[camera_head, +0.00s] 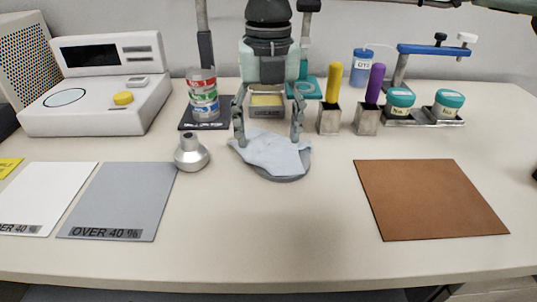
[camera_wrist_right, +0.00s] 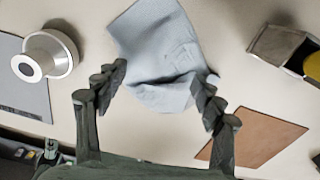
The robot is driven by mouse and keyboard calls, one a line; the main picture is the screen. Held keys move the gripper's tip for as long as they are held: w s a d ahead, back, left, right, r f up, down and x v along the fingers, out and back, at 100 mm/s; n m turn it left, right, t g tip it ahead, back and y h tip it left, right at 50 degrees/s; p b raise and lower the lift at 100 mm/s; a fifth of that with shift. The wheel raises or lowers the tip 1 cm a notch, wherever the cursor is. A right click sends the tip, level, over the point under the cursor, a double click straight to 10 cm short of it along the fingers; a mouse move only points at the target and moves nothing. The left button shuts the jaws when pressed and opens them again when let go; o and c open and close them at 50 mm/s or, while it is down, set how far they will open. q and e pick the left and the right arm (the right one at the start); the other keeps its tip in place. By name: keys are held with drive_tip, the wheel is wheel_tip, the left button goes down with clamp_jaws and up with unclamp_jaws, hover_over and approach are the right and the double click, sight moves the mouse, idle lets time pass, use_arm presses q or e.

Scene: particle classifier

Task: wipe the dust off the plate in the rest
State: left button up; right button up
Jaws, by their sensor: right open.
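A pale blue cloth (camera_head: 272,152) lies crumpled over a round grey disc-like thing (camera_head: 285,179), which shows only as a rim at the front; the rest of it, and any dust, is hidden. My right gripper (camera_head: 268,137) points down over the cloth with its fingers spread, one at each side. In the right wrist view the cloth (camera_wrist_right: 158,48) lies between and beyond the open fingertips (camera_wrist_right: 165,73). I cannot tell whether the fingertips touch it. My left gripper is not in view.
A silver knob-like weight (camera_head: 191,153) stands close left of the cloth. Behind are stacked jars (camera_head: 203,95), metal holders with yellow (camera_head: 333,82) and purple (camera_head: 375,85) handles, and teal-lidded jars (camera_head: 400,103). A grey card (camera_head: 120,200) and brown mat (camera_head: 430,198) flank clear front table.

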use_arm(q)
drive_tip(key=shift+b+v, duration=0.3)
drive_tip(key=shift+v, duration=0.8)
use_arm(e)
drive_tip(key=shift+f, duration=0.45)
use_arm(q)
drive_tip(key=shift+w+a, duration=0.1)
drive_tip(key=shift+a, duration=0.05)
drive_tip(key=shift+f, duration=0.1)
use_arm(e)
drive_tip(key=shift+f, duration=0.1)
